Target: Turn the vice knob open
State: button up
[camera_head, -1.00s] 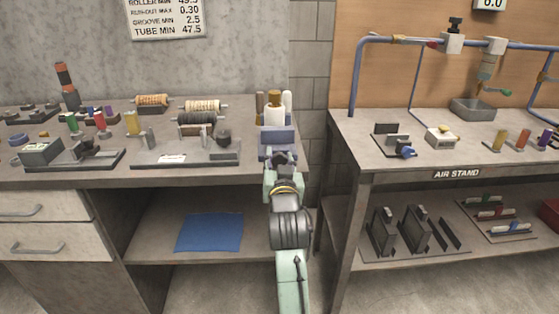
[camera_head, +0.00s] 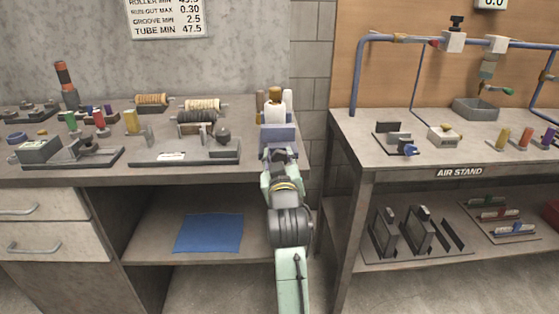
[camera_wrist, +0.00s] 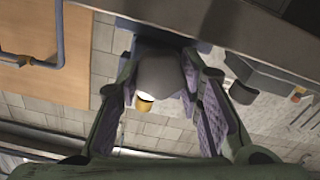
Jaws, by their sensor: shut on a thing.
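The vice (camera_head: 278,134) is a blue-grey block at the right end of the left bench, near its front edge. My gripper (camera_head: 280,157) is at the front of the vice, and my wrist hides the knob in the head view. In the wrist view, the rounded grey knob (camera_wrist: 161,76) sits between the two fingers of my gripper (camera_wrist: 160,88), which have purple inner pads. The fingers are shut on the knob. Part of the blue vice body (camera_wrist: 150,33) shows behind the knob.
Bottles (camera_head: 274,105) stand just behind the vice. Fixtures, rollers and coloured parts crowd the bench (camera_head: 60,177) to the left. A gap separates it from the air stand (camera_head: 352,150) on the right. A blue cloth (camera_head: 209,233) lies on the lower shelf.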

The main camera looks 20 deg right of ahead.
jog(key=o, duration=1.2)
jog(key=v, duration=0.7)
jog(key=shift+s, duration=0.3)
jog(key=shift+r, duration=0.1)
